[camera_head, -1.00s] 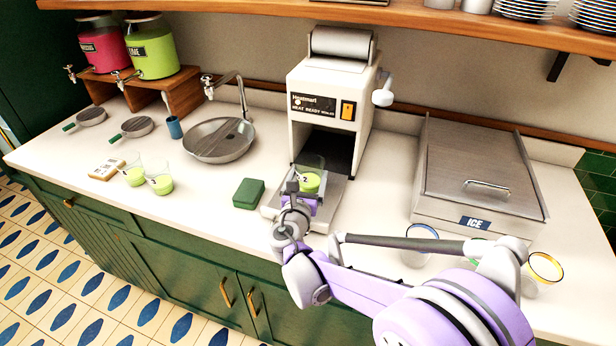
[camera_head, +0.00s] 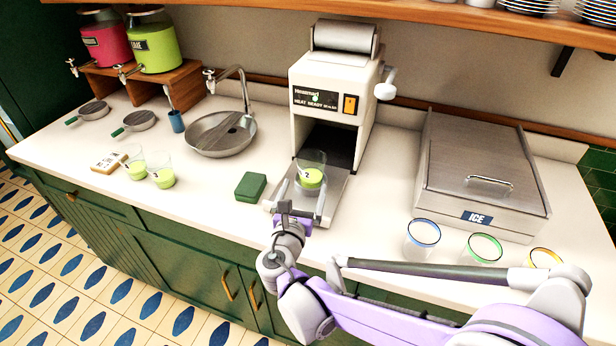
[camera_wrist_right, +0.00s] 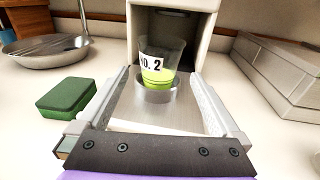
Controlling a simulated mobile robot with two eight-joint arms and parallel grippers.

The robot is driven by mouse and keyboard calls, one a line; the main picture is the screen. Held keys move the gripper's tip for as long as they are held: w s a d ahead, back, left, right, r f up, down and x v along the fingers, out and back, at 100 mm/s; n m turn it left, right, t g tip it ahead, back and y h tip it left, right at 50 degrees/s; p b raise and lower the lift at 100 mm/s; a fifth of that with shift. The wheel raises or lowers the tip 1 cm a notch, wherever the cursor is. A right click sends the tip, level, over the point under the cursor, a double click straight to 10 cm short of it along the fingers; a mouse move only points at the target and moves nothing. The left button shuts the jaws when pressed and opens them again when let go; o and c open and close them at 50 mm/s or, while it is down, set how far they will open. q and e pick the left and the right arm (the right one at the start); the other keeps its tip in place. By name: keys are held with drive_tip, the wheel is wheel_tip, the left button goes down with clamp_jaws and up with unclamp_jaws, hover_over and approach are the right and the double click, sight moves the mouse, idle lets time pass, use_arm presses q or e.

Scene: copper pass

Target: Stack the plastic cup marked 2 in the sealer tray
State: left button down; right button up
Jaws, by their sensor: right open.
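The clear plastic cup marked 2 (camera_head: 311,176) holds green liquid and stands upright in the sealer tray (camera_head: 330,205). In the right wrist view the cup (camera_wrist_right: 158,62) shows its "NO. 2" label and sits in the tray's round metal ring. The sealer machine (camera_head: 325,133) stands behind, its opening facing the cup. My right gripper (camera_head: 302,200) is open and empty in front of the cup, its fingers low over the tray to either side, apart from the cup. My left gripper is not in view.
Two more cups of green liquid (camera_head: 163,178) stand at left beside a small label block (camera_head: 109,162). A green sponge (camera_head: 250,186) lies left of the tray. Coloured-rim glasses (camera_head: 422,238) and the ice bin (camera_head: 480,205) are at right.

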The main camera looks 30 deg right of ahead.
drive_tip(key=v, duration=0.4)
idle(0.5)
